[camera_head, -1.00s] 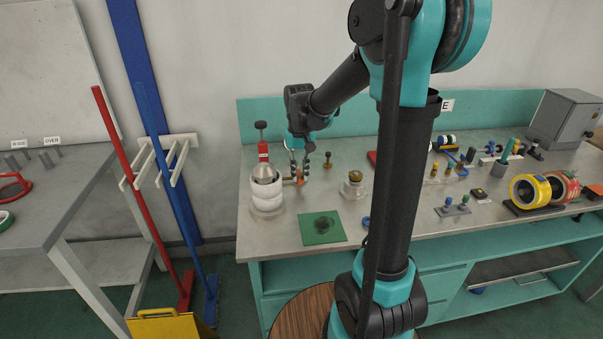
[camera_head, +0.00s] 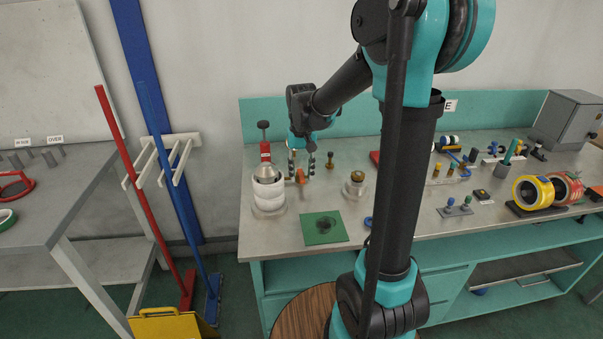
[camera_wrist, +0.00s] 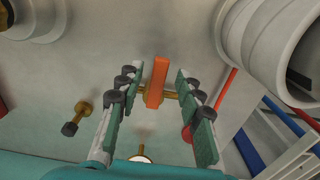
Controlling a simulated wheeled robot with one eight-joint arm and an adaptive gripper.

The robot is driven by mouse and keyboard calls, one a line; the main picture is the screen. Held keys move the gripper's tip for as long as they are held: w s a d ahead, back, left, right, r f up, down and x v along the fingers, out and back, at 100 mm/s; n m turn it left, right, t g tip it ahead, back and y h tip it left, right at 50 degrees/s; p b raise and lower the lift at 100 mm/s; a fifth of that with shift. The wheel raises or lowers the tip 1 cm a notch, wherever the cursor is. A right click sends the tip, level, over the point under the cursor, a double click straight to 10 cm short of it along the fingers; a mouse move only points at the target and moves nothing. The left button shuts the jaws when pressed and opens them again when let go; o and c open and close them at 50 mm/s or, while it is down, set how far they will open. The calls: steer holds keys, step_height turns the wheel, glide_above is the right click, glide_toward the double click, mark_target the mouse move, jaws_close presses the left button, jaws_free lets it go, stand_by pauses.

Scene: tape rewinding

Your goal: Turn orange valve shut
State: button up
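The orange valve handle (camera_wrist: 156,82) is a short bar in the wrist view, lying across a brass fitting (camera_wrist: 170,96) that runs left to right. In the head view the orange valve (camera_head: 300,177) is on the bench, right beside the white rolls. My gripper (camera_wrist: 155,112) is open, with one padded finger on each side of the handle and visible gaps between. In the head view my gripper (camera_head: 301,164) points down over the valve. The valve's base is partly hidden.
A brass knob (camera_head: 329,160) stands to the right, and a metal pot (camera_head: 354,185) farther right. A green mat (camera_head: 320,229) lies in front.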

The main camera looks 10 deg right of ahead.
mark_target(302, 178)
step_height(302, 178, up, 12)
stand_by(0.6)
steer(key=shift+s, duration=0.1)
